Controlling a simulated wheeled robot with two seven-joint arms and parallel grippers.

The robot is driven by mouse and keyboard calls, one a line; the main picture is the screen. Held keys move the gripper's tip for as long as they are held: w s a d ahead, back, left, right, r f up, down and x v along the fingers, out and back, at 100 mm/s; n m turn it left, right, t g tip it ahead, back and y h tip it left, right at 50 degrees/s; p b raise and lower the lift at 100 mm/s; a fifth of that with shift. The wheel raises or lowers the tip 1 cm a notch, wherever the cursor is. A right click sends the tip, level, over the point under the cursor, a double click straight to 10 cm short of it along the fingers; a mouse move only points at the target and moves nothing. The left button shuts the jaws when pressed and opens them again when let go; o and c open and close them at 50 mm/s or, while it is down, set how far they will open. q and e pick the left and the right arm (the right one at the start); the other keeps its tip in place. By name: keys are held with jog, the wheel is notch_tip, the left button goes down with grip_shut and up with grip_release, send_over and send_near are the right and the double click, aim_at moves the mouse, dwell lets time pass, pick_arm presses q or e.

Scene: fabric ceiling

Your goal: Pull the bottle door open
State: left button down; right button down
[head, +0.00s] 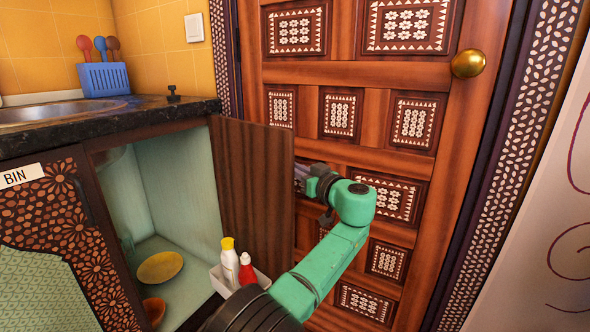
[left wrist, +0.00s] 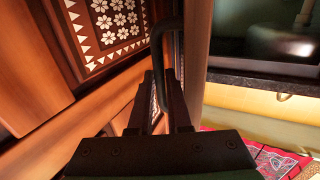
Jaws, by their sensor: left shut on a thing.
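The bottle door (head: 256,190) is a dark brown striped panel standing well open from the counter cabinet. A white rack (head: 222,281) low at the door holds a white bottle with a yellow cap (head: 229,262) and a red bottle with a white cap (head: 247,270). My green left arm reaches around the door's free edge, and its gripper (head: 303,178) is partly hidden behind the door. In the left wrist view my left gripper (left wrist: 161,76) is shut on the dark curved handle (left wrist: 178,42), beside the door seen nearly edge-on (left wrist: 196,60). My right gripper is out of view.
A carved wooden room door (head: 340,150) with a brass knob (head: 468,63) stands close behind the opened bottle door. The open cabinet (head: 175,190) holds a yellow bowl (head: 160,267) and an orange bowl (head: 154,310). The BIN door (head: 60,220) is at left.

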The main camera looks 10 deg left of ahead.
pick_arm(q)
jog(key=c, duration=1.2)
grip_release()
jog(key=shift+o, duration=0.2)
jog(key=shift+d+f, duration=0.1)
